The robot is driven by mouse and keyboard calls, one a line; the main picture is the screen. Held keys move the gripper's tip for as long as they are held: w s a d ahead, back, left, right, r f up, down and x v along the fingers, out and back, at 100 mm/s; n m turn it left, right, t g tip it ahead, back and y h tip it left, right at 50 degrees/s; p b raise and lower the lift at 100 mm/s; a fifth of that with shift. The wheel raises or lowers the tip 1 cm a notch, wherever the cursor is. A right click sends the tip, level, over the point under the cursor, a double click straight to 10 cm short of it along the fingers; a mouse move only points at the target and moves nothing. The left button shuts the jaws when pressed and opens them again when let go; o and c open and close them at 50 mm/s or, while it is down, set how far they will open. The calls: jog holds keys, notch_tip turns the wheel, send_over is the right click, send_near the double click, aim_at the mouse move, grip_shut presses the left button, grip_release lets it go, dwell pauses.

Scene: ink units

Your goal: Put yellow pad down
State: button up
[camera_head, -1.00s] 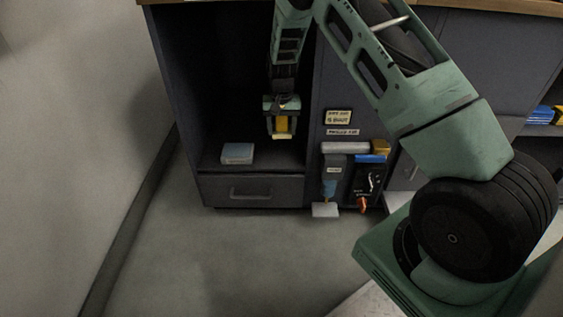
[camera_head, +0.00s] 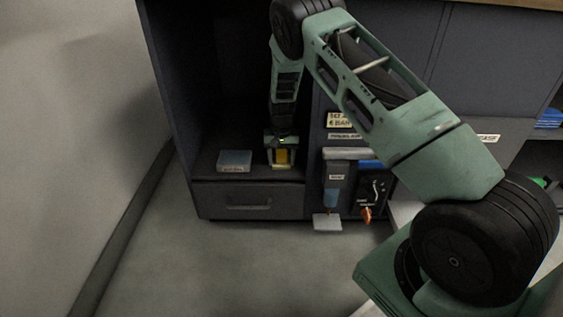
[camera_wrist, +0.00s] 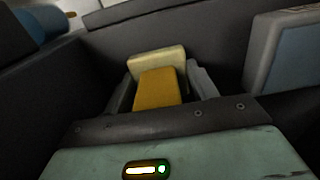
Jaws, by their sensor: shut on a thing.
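My gripper (camera_head: 282,157) is shut on the yellow pad (camera_head: 282,156), inside the open bay of the dark cabinet. In the wrist view the yellow pad (camera_wrist: 160,86) sits between the two grey fingers, with a paler yellow block-like part behind its top. The pad is low, close to the bay's floor (camera_head: 210,172). Whether it touches that floor I cannot tell. A blue-topped pad (camera_head: 235,160) lies on the bay floor to the left of my gripper, apart from it. It also shows at the right of the wrist view (camera_wrist: 292,55).
A drawer (camera_head: 250,201) is below the bay. To the right, a panel holds labels, a bluish dispenser (camera_head: 331,198) over a pale plate (camera_head: 327,222), and a dark unit with a red-orange knob (camera_head: 367,214). The bay's right wall stands close to my gripper.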

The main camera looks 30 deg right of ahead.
jog(key=o, duration=0.9)
jog(key=shift+o, duration=0.2)
